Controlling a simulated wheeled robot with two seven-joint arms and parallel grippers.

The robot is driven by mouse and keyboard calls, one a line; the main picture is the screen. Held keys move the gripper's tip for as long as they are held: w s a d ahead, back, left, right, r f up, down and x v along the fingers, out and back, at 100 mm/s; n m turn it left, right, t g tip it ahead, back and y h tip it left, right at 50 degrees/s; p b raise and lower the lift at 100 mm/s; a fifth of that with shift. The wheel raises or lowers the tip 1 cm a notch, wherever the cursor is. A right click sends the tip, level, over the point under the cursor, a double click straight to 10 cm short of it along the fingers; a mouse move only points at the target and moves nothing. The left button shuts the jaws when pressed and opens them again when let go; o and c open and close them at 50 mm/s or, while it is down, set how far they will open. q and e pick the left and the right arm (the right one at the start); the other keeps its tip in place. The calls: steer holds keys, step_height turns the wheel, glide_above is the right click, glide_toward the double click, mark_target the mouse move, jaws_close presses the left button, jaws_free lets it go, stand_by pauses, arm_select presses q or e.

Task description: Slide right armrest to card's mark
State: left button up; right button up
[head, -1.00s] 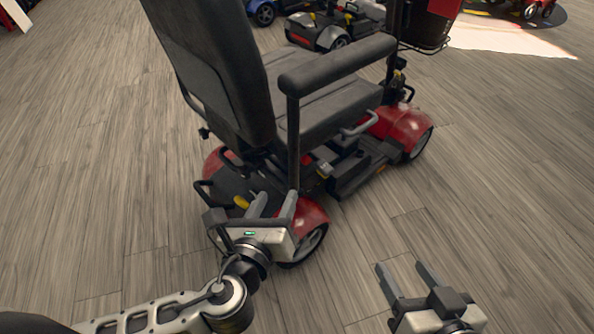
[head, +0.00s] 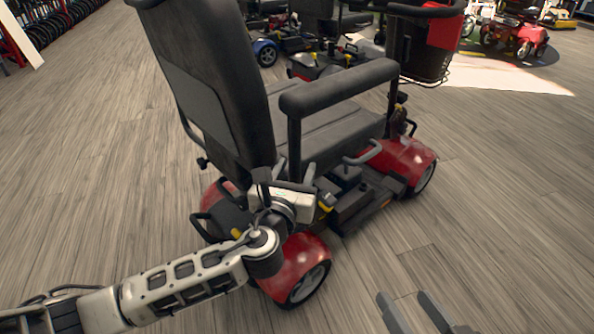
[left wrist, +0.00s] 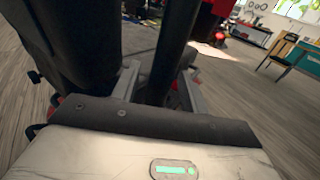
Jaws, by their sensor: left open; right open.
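The armrest (head: 340,86) nearest me on the scooter seat is a black padded bar, level, on a dark upright post (head: 294,143). My left gripper (head: 294,178) is at the lower part of this post, beside the seat. In the left wrist view the post (left wrist: 174,45) rises between the two open fingers (left wrist: 160,88); whether either finger touches it I cannot tell. My right gripper (head: 415,312) is open and empty over the floor at the bottom, partly cut off. No card or mark can be made out.
The black seat back (head: 205,85) stands left of the armrest. The red rear fender and wheel (head: 300,268) lie below my left arm. Other scooters (head: 320,62) stand behind. The wood floor at right (head: 500,200) is clear.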

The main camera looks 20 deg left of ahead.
arm_select(q)
steer(key=shift+w, duration=0.85)
arm_select(e)
steer(key=shift+r, duration=0.35)
arm_select(q)
jaws_close()
steer(key=shift+d, duration=0.25)
steer(key=s+d+p, duration=0.3)
steer(key=d, duration=0.2)
steer(key=shift+s, duration=0.25)
arm_select(e)
steer(key=shift+s+d+f+n+g+h, duration=0.1)
steer(key=shift+d+f+n+g+h, duration=0.2)
steer(key=shift+d+f+n+h, duration=0.3)
arm_select(q)
jaws_free()
steer(key=shift+d, duration=0.1)
arm_select(e)
steer(key=shift+a, duration=0.15)
